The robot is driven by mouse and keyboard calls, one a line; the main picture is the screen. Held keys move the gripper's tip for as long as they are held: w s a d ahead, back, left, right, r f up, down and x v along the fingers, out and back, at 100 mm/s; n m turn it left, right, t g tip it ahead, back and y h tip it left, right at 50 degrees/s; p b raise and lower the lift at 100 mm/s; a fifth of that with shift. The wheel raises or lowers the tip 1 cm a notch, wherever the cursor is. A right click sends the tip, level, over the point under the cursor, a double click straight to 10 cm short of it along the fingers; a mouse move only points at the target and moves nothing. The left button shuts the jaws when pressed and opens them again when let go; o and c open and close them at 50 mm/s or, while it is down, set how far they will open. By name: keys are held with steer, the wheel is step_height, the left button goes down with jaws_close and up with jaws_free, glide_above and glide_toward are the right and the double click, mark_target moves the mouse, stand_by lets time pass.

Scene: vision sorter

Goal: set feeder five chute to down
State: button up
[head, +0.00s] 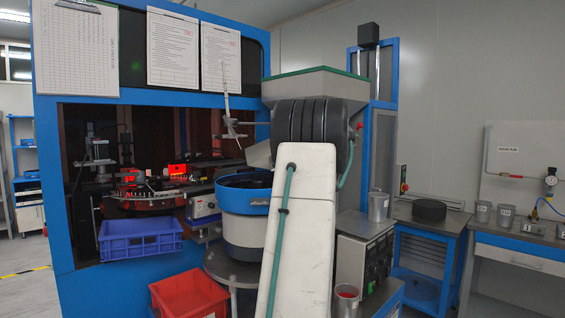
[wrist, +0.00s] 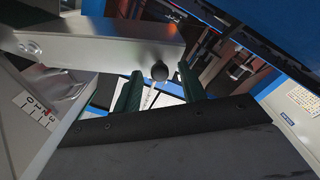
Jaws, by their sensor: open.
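In the head view a grey chute piece (head: 259,154) slopes beside the hopper, above the blue-rimmed bowl feeder (head: 245,200). Its number and setting are not readable. My gripper is hidden there behind my pale arm link.
A blue crate (head: 140,243) and a red crate (head: 188,297) are at the left. In the wrist view a numbered scale (wrist: 38,112) is at the left.

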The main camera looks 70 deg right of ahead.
steer(key=v, duration=0.7)
steer(key=shift+s+a, duration=0.2)
steer(key=shift+s, duration=0.05)
steer(key=shift+c, duration=0.3)
